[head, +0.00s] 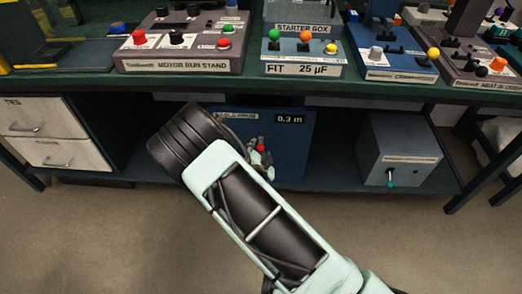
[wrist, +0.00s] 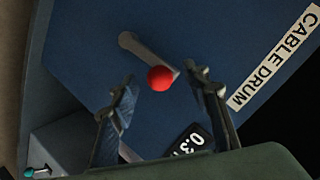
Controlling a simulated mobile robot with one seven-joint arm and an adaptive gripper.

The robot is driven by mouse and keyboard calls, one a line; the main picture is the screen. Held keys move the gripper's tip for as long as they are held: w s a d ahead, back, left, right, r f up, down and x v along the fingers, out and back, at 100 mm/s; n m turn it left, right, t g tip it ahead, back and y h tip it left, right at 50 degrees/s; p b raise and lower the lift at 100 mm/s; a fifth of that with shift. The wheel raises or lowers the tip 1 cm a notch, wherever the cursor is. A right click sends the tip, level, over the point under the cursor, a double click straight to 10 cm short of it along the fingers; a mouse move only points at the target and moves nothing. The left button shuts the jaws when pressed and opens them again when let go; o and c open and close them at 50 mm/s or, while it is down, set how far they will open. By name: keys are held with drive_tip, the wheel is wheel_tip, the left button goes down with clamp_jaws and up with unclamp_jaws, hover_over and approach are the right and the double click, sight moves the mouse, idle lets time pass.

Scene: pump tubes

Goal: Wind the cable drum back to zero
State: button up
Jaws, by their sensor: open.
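A grey crank arm (wrist: 140,48) ends in a red knob (wrist: 160,78); the knob also shows in the head view (head: 261,148). My gripper (wrist: 165,80) is open, with its fingertips on either side of the red knob. I cannot tell whether they touch it.
A grey box (head: 400,145) with a teal-tipped lever (head: 390,178) stands on the shelf at the right. White drawers (head: 45,130) are at the left. The bench top (head: 250,85) above carries the motor run stand (head: 180,50) and the starter box (head: 303,45).

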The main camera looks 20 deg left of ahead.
drive_tip(key=shift+c, duration=0.5)
drive_tip(key=c, duration=0.8)
drive_tip(key=shift+s+a+b, duration=0.2)
drive_tip(key=shift+a+b, duration=0.2)
drive_tip(key=shift+a, duration=0.45)
drive_tip(key=shift+c, duration=0.2)
drive_tip(key=shift+a+f, duration=0.1)
drive_tip(key=shift+a, duration=0.05)
drive_tip(key=shift+s+a+f+b, duration=0.1)
drive_tip(key=shift+s+a+b, duration=0.1)
drive_tip(key=shift+a+b, duration=0.4)
drive_tip(key=shift+a, duration=0.15)
drive_tip(key=shift+s+a+f+b, duration=0.1)
drive_tip(key=shift+a+f+b, duration=0.2)
drive_tip(key=shift+a, duration=0.4)
drive_tip(key=shift+r, duration=0.1)
